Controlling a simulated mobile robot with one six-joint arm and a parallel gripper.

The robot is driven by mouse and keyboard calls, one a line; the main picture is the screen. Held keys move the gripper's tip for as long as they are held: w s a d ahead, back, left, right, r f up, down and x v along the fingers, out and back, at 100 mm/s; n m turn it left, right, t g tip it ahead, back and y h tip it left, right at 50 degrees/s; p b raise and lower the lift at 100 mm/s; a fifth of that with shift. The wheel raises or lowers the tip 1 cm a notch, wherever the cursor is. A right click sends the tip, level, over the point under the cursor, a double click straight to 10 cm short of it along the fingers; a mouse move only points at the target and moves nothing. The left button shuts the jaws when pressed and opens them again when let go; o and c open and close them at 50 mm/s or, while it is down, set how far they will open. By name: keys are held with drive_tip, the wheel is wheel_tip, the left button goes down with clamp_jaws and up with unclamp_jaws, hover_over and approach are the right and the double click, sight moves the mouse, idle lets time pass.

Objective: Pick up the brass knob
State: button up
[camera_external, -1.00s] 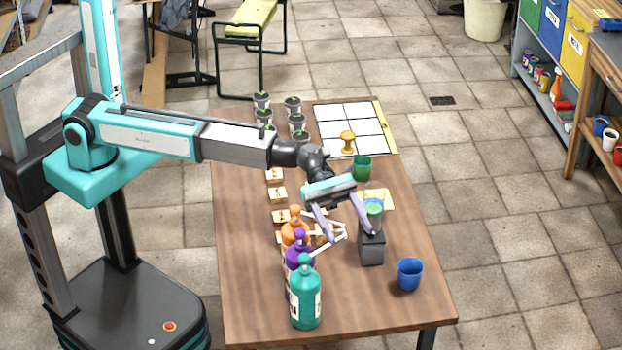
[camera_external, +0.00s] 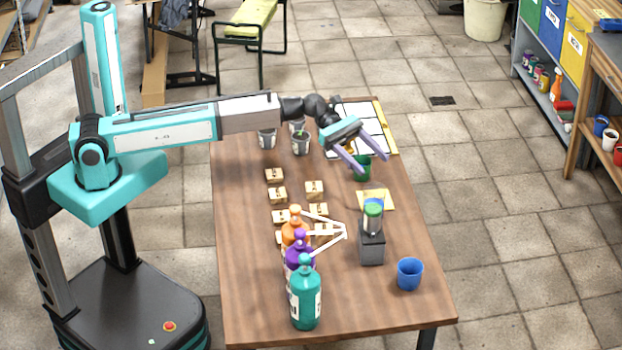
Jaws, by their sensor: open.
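The brass knob (camera_external: 350,149) is mostly hidden behind my gripper; only a small yellow-gold bit shows between the fingers. It is at the near edge of the white gridded board (camera_external: 360,112) at the far end of the table. My gripper (camera_external: 372,164) is open and empty, its two purple-grey fingers slanting down to the right. In the picture the fingertips overlap the green cup (camera_external: 362,173); I cannot tell how high above it they are.
Several small grey pots (camera_external: 301,143) stand left of the board, partly behind my arm. Small wooden blocks (camera_external: 275,175), bottles (camera_external: 305,297), a grey device with a green-topped jar (camera_external: 371,246) and a blue cup (camera_external: 410,272) stand nearer. The right table edge is mostly clear.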

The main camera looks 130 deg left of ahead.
drive_tip(key=s+a+f+n+y+b, duration=0.1)
drive_tip(key=s+a+f+b, duration=0.1)
drive_tip(key=s+a, duration=0.5)
drive_tip(key=s+a+f+n+g+y+b, duration=0.1)
drive_tip(key=s+a+f, duration=0.3)
drive_tip(key=s, duration=0.9)
drive_tip(key=s+a+f+n+y+b, duration=0.2)
drive_tip(key=s+a+f+y+b, duration=0.1)
drive_tip(key=s+a, duration=0.8)
drive_tip(key=shift+f+n+b, duration=0.3)
drive_tip(key=shift+f+n, duration=0.1)
drive_tip(key=shift+f, duration=0.1)
drive_tip(key=x, duration=0.7)
drive_tip(key=shift+w+f, duration=0.15)
drive_tip(key=shift+f, duration=0.05)
drive_tip(key=shift+w+a+f, duration=0.1)
drive_tip(key=shift+w+f, duration=0.1)
drive_tip(key=shift+w, duration=0.25)
drive_tip(key=shift+w, duration=0.15)
drive_tip(key=shift+f+p+x, duration=0.15)
drive_tip(key=shift+p+x, duration=0.15)
drive_tip(key=shift+x, duration=0.95)
drive_tip(key=shift+f+p+x, duration=0.15)
drive_tip(key=shift+p+x, duration=0.1)
drive_tip(key=shift+x, duration=0.95)
